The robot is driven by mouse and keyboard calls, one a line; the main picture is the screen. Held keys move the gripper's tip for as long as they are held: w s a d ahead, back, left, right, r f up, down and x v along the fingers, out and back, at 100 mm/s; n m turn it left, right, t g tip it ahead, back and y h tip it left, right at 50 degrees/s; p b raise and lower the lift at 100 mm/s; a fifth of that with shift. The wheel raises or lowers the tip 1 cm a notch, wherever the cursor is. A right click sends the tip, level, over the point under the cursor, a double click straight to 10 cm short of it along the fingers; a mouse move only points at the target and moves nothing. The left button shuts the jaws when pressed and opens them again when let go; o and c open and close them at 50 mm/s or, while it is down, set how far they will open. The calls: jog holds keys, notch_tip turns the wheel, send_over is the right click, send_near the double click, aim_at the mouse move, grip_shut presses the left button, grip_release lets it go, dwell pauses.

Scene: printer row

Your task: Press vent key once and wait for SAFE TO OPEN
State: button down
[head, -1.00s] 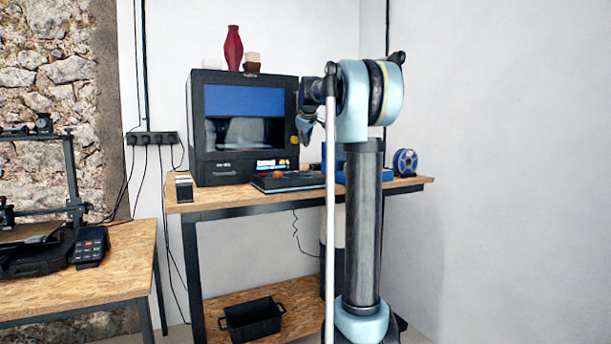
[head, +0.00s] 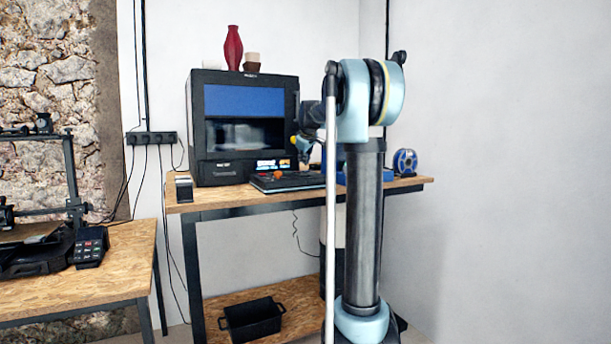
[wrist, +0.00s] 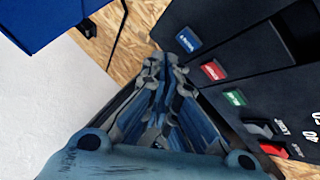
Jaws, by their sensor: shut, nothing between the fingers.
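The black enclosed printer (head: 197,130) stands on the wooden bench, with a blue upper front and a dark window. A small lit display (head: 272,164) is at its lower right, too small to read. A dark key panel (head: 262,186) lies in front of it. In the wrist view, the panel shows a blue key (wrist: 188,39), a red key (wrist: 214,71), a green key (wrist: 234,97) and more keys below. I cannot tell which is the vent key. My gripper (wrist: 156,62) is shut and empty, its tips left of the keys, over bare bench in the picture.
A blue box (wrist: 30,18) is at the upper left of the wrist view, across a strip of bench. A spool (head: 405,162) stands at the bench's right end. A red vase (head: 233,48) and a cup stand on the printer. A black crate (head: 253,320) is below.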

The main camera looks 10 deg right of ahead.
jog(key=shift+f, duration=0.6)
jog(key=shift+s+f, duration=0.1)
jog(key=shift+f, duration=0.6)
dwell(1.9)
jog(key=shift+r, duration=0.8)
jog(key=shift+r, duration=2.55)
